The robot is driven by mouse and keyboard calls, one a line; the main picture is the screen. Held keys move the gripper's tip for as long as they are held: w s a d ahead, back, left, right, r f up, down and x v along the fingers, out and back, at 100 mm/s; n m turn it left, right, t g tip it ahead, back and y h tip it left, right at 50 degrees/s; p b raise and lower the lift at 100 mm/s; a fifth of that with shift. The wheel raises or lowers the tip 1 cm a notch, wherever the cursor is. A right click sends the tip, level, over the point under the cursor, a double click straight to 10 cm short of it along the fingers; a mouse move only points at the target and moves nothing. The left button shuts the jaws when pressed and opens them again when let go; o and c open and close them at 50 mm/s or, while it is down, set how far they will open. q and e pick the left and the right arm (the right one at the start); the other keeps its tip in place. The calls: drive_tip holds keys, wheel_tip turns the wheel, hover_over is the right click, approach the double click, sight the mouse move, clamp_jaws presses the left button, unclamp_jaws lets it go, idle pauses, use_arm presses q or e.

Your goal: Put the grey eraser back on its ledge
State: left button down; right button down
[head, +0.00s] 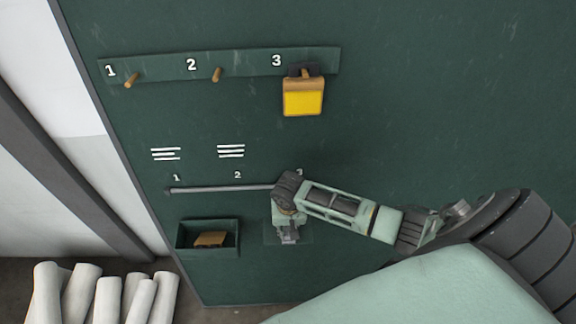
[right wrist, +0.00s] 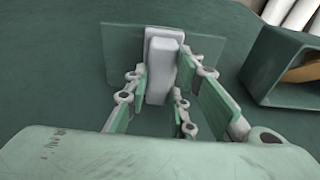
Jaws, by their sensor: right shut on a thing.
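My right gripper (head: 288,238) is in front of the green board, below the right end of the grey rail. In the right wrist view the grey eraser (right wrist: 162,72) is between the fingers of the right gripper (right wrist: 160,95), which is shut on it. A flat green plate (right wrist: 122,55), apparently the ledge, lies right behind or under the eraser. I cannot tell whether eraser and plate touch. In the head view the gripper hides most of the eraser, and part of the plate (head: 306,239) shows beside it. My left gripper is not in view.
A green open box (head: 181,240) with a brown piece (head: 210,239) inside is left of the gripper. The grey rail (head: 220,189) runs above it. A yellow tag (head: 303,100) hangs at peg 3; pegs 1 and 2 are bare. White rolls (head: 107,298) stand lower left.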

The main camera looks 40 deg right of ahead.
drive_tip(key=c, duration=1.5)
unclamp_jaws()
drive_tip(key=shift+f, duration=0.1)
drive_tip(key=r, duration=0.4)
drive_tip(key=s+r, duration=0.1)
drive_tip(key=r, duration=0.3)
drive_tip(key=a+r+b, duration=0.1)
drive_tip(key=r, duration=0.3)
drive_tip(key=shift+s, duration=0.25)
